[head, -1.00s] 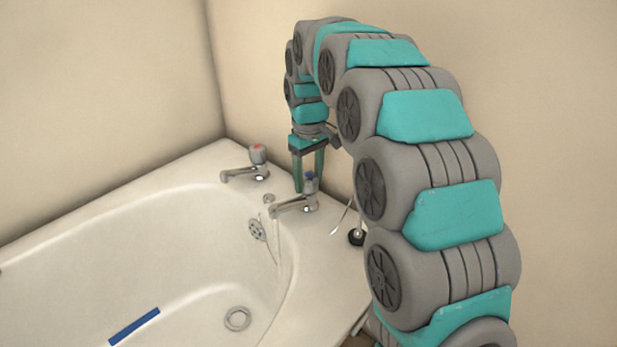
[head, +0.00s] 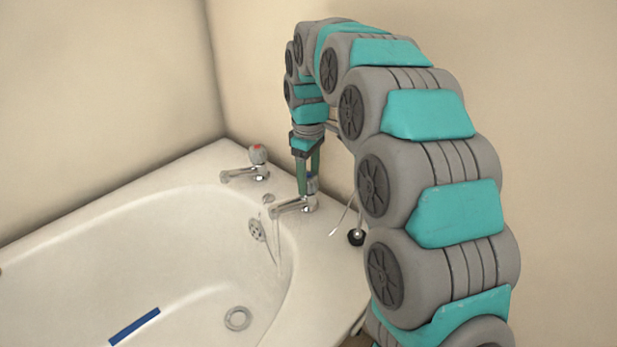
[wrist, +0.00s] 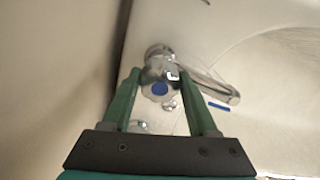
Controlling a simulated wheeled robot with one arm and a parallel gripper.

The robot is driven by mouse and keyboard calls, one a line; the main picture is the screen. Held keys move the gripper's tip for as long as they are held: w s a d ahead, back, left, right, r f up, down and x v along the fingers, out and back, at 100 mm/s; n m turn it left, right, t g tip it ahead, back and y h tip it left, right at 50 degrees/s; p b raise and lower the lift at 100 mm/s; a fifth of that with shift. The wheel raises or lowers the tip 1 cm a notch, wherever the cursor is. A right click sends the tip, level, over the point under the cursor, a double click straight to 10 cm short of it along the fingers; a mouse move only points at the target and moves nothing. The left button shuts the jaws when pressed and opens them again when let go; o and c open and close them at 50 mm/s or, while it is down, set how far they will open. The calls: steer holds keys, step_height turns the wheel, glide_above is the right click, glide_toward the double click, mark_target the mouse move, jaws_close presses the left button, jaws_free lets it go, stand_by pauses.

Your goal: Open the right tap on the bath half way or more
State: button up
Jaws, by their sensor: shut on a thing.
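The right tap (head: 292,207) is chrome and stands on the bath's rim, its spout pointing left over the tub in the head view. Its handle (wrist: 160,89) has a blue disc on top in the wrist view. My gripper (head: 309,190) points down over this tap, its green fingers on either side of the handle. In the wrist view my gripper (wrist: 160,96) is shut on the handle. The left tap (head: 247,168), with a red-marked top, stands apart further back. The white bath (head: 110,265) fills the lower left.
A blue strip (head: 134,326) lies in the tub near the round drain (head: 237,319). A chain (head: 278,250) hangs near the overflow grille (head: 257,230). A black plug (head: 356,237) sits on the rim right of the tap. Walls stand close behind.

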mark_target(308, 175)
steer(key=o, duration=1.4)
steer(key=shift+r, duration=3.9)
